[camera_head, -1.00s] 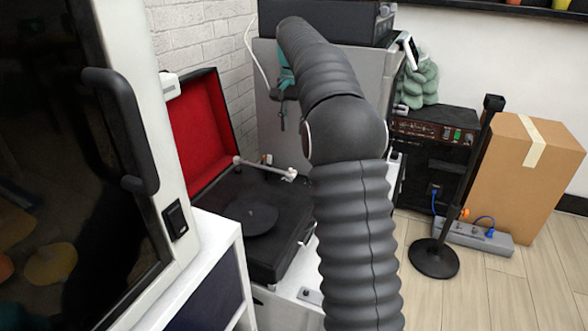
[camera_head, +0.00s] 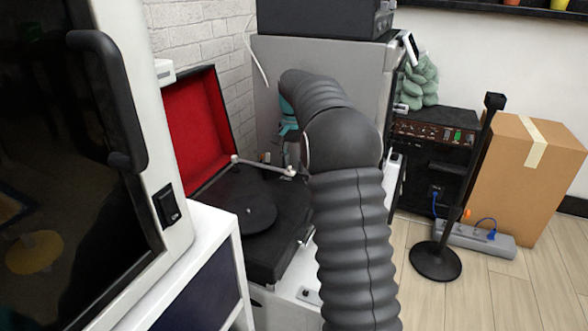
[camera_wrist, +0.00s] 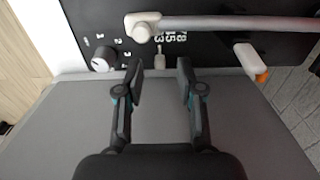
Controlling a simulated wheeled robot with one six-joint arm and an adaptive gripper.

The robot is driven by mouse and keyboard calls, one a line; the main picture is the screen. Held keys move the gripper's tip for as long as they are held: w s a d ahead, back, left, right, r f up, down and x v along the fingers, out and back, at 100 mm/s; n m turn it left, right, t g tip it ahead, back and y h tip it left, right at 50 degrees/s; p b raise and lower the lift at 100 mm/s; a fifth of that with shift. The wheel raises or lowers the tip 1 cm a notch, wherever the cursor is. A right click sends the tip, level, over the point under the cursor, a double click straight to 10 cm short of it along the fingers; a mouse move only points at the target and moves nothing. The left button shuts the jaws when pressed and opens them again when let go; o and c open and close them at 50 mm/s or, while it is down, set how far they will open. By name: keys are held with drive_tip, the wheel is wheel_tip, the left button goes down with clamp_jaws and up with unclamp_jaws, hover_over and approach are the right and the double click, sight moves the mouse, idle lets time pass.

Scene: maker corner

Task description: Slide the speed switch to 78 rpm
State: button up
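In the wrist view, the small pale speed switch (camera_wrist: 160,62) sits on the black deck of the record player (camera_wrist: 205,50), below white numbers that are partly covered by the tonearm. My gripper (camera_wrist: 160,72) is open and empty, its two dark fingers to the left and right of the switch. The switch shows between the fingertips, but I cannot tell how far above the deck they are. In the head view, the record player (camera_head: 275,262) stands open with its red-lined lid (camera_head: 200,130) raised; my arm hides the switch there.
In the wrist view, the tonearm (camera_wrist: 230,23) runs just beyond my fingertips. A round knob (camera_wrist: 103,59) is at left and a pale lever with an orange tip (camera_wrist: 252,62) at right. A tall grey cabinet (camera_head: 315,60) stands behind the player.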

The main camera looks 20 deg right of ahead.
drive_tip(key=shift+f, duration=0.75)
drive_tip(key=shift+c, duration=0.2)
clamp_jaws()
drive_tip(key=shift+w+a+r+p, duration=0.2)
drive_tip(key=shift+w+a+p, duration=0.35)
drive_tip(key=shift+p, duration=0.45)
drive_tip(key=shift+w+a+p, duration=0.3)
drive_tip(key=shift+p, duration=0.1)
drive_tip(key=shift+w+a+f, duration=0.15)
drive_tip(key=shift+f, duration=0.05)
